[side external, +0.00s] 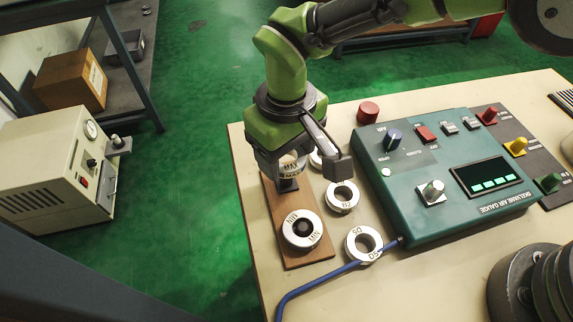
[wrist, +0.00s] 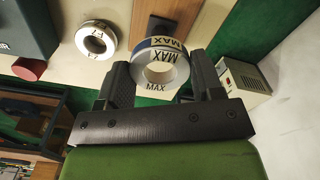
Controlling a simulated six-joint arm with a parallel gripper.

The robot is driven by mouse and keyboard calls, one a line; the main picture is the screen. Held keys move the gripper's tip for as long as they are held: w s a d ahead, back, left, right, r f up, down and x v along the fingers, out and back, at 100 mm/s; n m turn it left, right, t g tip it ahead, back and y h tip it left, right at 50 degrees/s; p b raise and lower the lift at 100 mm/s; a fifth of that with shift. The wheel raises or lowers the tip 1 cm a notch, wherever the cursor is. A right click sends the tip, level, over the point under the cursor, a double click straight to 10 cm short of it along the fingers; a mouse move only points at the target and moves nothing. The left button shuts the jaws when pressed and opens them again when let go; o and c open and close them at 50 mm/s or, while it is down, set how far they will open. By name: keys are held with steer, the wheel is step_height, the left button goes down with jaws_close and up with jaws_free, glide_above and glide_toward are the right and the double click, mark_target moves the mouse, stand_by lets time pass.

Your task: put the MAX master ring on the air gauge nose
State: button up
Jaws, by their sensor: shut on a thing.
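The MAX master ring (side external: 291,169) is a pale metal ring marked MAX. It is between the jaws of my gripper (side external: 287,172), above the far end of a wooden board (side external: 273,222). A dark post (side external: 288,185) shows just below the ring; I cannot tell whether they touch. In the wrist view, my gripper (wrist: 162,75) is shut on the MAX ring (wrist: 176,66), its bore facing the camera. The likely air gauge nose is the upright silver cylinder (side external: 433,188) on the teal air gauge (side external: 412,215), right of my gripper and bare.
The MIN ring (side external: 315,237) sits around a dark post at the board's near end. Loose rings (side external: 350,204) and (side external: 372,255) lie between board and gauge; another is partly hidden behind my gripper. A blue hose (side external: 318,280) crosses in front. A red cap (side external: 368,111) stands behind.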

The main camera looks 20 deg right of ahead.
steer(key=shift+m, duration=0.3)
steer(key=d+r, duration=0.1)
steer(key=r, duration=0.2)
steer(key=d+r, duration=0.1)
steer(key=r, duration=0.1)
steer(key=shift+d, duration=0.35)
steer(key=s+d+m, duration=0.2)
steer(key=s+d, duration=0.1)
steer(key=d, duration=0.6)
steer(key=m, duration=0.3)
glide_above(439, 185)
steer(key=shift+w+a+r, duration=0.2)
steer(key=shift+r, duration=0.1)
steer(key=shift+s+d+f, duration=0.2)
steer(key=shift+f, duration=1.8)
steer(key=shift+f, duration=0.2)
steer(key=shift+f, duration=0.8)
steer(key=shift+f, duration=0.7)
